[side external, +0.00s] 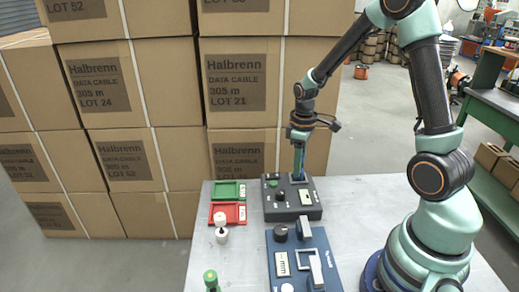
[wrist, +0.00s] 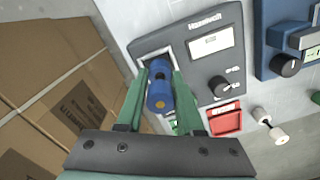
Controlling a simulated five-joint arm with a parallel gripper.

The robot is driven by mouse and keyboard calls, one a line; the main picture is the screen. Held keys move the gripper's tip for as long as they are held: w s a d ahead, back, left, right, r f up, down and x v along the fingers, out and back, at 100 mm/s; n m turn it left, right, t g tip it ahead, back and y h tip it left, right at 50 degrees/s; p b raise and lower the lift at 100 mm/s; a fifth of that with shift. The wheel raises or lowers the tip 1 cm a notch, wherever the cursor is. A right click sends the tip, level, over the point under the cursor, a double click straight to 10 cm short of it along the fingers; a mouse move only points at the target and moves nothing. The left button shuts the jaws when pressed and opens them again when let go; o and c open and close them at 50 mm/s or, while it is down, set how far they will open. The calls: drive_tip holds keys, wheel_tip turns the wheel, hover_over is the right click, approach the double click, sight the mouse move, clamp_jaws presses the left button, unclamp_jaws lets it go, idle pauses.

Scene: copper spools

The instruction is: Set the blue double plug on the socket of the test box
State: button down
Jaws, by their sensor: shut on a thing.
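The blue double plug (wrist: 160,84) is between the green fingers of my gripper (wrist: 160,98) in the wrist view. My gripper (side external: 299,172) is shut on it and points down over the back of the dark grey test box (side external: 290,207). In the wrist view the test box (wrist: 186,48) shows a display and a knob. The plug and fingers hide most of the socket. I cannot tell whether the plug touches it or is still apart.
A blue instrument (side external: 318,270) stands in front of the test box. A green tray (side external: 228,190), a red tray (side external: 241,213), a white part (side external: 222,236) and a green-topped part (side external: 210,278) lie to the left. Stacked cartons (side external: 165,160) stand behind the table.

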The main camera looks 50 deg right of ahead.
drive_tip(key=shift+f, duration=0.2)
drive_tip(key=c, duration=0.5)
unclamp_jaws()
drive_tip(key=shift+c, duration=0.2)
wheel_tip(320, 180, up, 12)
drive_tip(key=shift+r, duration=0.25)
drive_tip(key=s+a+r+m+t, duration=0.1)
drive_tip(key=s+a+r+t, duration=0.1)
drive_tip(key=a, duration=0.4)
drive_tip(key=s+a+r+m+t, duration=0.2)
drive_tip(key=s+a+r+t, duration=0.1)
drive_tip(key=s+a+r, duration=0.1)
drive_tip(key=shift+s+a+r+m+t, duration=0.3)
drive_tip(key=shift+s+a, duration=0.3)
drive_tip(key=shift+a, duration=0.6)
